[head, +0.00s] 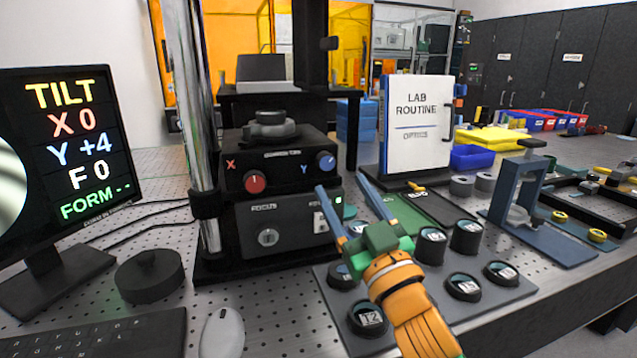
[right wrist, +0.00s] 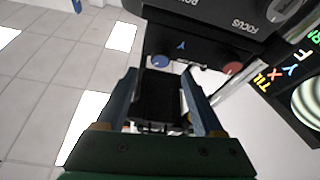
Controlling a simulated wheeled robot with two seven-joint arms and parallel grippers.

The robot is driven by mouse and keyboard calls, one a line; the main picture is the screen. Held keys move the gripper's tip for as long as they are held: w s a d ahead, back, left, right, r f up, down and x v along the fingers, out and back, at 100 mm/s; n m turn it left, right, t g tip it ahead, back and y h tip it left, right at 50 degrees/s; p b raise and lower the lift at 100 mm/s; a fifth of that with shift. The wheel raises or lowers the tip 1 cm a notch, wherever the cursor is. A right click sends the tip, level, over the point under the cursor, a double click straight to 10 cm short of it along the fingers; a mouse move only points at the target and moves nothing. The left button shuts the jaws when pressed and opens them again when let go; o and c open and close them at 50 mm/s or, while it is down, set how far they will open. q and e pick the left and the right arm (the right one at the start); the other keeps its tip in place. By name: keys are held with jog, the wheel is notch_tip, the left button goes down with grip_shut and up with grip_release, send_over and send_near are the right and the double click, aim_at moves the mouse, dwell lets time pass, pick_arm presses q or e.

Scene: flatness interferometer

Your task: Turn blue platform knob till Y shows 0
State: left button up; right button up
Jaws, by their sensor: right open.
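The blue Y knob (head: 326,161) is on the right of the black platform's front face; it also shows in the right wrist view (right wrist: 160,62), beyond my fingertips. The red X knob (head: 255,182) is on the left of the same face. The monitor (head: 75,150) reads TILT, X 0, Y +4, F 0, FORM with dashes. My right gripper (head: 343,187) is open with nothing between its fingers, its tips below and to the right of the blue knob. In the right wrist view the gripper (right wrist: 160,78) looks apart from the knob. My left gripper is not in view.
Below the platform is a grey box with a focus knob (head: 267,237). A chrome post (head: 200,120) stands at its left. A white lab routine board (head: 415,125) stands to the right. Several black pucks, including one puck (head: 369,318), sit beneath my right arm.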

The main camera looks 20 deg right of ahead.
aim_at(328, 165)
jog(key=p+x, duration=0.2)
jog(key=x, duration=0.4)
jog(key=shift+w+r, duration=0.1)
jog(key=shift+w, duration=0.35)
grip_shut()
